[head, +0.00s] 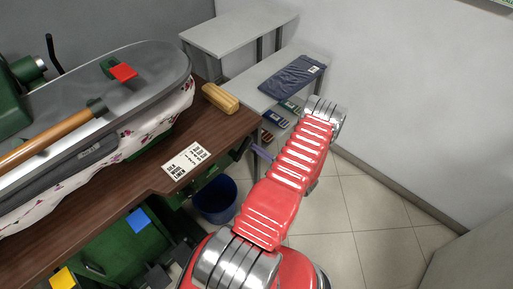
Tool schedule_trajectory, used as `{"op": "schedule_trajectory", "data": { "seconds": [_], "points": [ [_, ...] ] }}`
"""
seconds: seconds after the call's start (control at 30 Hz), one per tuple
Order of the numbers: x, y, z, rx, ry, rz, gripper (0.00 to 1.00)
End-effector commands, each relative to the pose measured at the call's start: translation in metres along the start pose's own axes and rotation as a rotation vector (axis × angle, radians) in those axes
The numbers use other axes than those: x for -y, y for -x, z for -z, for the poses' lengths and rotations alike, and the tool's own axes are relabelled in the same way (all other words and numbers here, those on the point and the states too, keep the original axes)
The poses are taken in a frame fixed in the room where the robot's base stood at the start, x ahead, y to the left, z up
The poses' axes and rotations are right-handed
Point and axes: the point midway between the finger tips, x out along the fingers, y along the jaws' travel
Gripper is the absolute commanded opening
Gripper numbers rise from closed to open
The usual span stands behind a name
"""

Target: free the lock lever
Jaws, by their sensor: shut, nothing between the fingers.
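A press with a long grey upper plate (155,65) stands on the brown table at the left. A red tab (123,72) with a green part beside it sits on top of the plate. It may be the lock lever, but I cannot tell for sure. A long wooden handle (50,138) runs across the front of the press, ending in a green fitting. My red arm rises through the middle of the view, right of the table, and bends at its top. My gripper is not visible; the arm's far end is hidden behind its links.
The brown table (222,133) holds a yellow-brown block (220,98) and a printed card (186,160). A blue bin (215,200) stands below. Grey shelves (236,32) at the back hold a folded dark-blue cloth (292,76). The tiled floor at right is clear.

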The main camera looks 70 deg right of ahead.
Motion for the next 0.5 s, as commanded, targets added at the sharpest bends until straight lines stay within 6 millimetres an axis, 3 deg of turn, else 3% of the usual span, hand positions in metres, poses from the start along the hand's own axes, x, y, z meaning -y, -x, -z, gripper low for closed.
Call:
{"op": "schedule_trajectory", "data": {
  "seconds": [0.2,0.5],
  "points": [
    [-0.002,0.002,0.023,0.003,0.000,-0.005,0.00],
    [0.000,0.045,0.022,0.002,0.000,-0.002,0.00]
  ]
}}
